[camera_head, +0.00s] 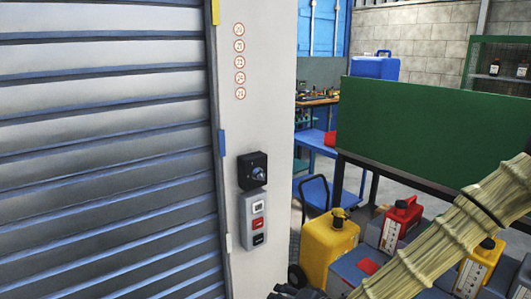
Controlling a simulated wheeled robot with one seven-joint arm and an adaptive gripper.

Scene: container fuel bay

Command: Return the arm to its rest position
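My arm, in a pale ribbed sleeve, comes in from the right edge and slants down to the bottom of the view. A dark part at the bottom edge, left of the sleeve, looks like the top of my gripper (296,292). Most of it is cut off by the frame, and its fingers cannot be made out. I cannot tell whether it is open, shut or holding anything.
A grey roller shutter (105,150) fills the left. Its pale post (262,30) bears a black rotary switch (252,171) and a button box (255,222). Yellow (329,245) and red (401,222) canisters stand close behind my arm. A green panel (430,125) stands behind.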

